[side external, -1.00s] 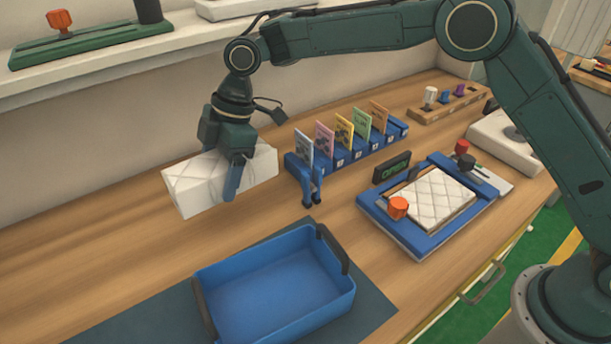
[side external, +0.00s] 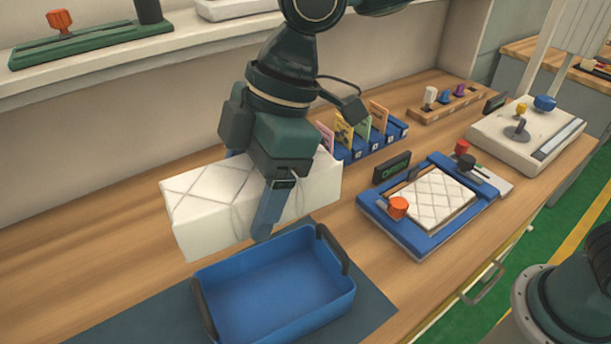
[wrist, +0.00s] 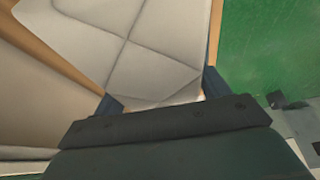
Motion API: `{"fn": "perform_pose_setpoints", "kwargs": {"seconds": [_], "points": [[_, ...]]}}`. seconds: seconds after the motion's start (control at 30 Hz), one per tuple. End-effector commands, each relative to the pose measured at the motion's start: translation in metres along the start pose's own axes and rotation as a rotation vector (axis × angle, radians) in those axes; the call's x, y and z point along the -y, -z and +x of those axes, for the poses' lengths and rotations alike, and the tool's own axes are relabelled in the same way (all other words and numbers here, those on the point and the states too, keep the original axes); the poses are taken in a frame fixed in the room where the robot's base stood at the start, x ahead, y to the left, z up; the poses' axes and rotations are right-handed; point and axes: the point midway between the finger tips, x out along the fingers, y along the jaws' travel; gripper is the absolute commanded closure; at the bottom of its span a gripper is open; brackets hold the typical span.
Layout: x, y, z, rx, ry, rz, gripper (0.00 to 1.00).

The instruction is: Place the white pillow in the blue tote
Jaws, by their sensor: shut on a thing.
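The white pillow (side external: 205,205) is a quilted block, held across its width by my gripper (side external: 252,195) in the side external view. It appears larger there and seems raised above the bench, behind the blue tote. In the wrist view the pillow (wrist: 130,45) lies between the two fingers of my gripper (wrist: 160,95), which are shut on its sides. The blue tote (side external: 335,300) stands at the front with dark handles at its ends. Its visible inside is empty.
A dark mat (side external: 130,325) lies under the tote. A blue card rack (side external: 375,145) is partly hidden behind my gripper. To the right are a blue frame (side external: 430,235) with a quilted pad, a white joystick box (side external: 500,140) and a wooden knob stand (side external: 460,105).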

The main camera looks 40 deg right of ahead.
Motion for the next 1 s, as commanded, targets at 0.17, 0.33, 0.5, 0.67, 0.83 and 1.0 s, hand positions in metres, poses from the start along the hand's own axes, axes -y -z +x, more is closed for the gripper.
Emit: {"fn": "perform_pose_setpoints", "kwargs": {"seconds": [0.17, 0.33, 0.5, 0.67, 0.83, 1.0], "points": [[0.010, -0.001, -0.005, -0.001, -0.004, 0.008, 0.51], [0.011, -0.002, -0.005, -0.001, -0.004, 0.010, 0.51], [0.011, -0.005, 0.004, -0.001, -0.002, 0.009, 0.51], [0.011, -0.014, 0.024, 0.002, -0.001, 0.009, 0.51], [0.012, -0.026, 0.054, 0.003, 0.000, 0.010, 0.51], [0.011, -0.038, 0.084, 0.003, 0.000, 0.010, 0.51]]}}
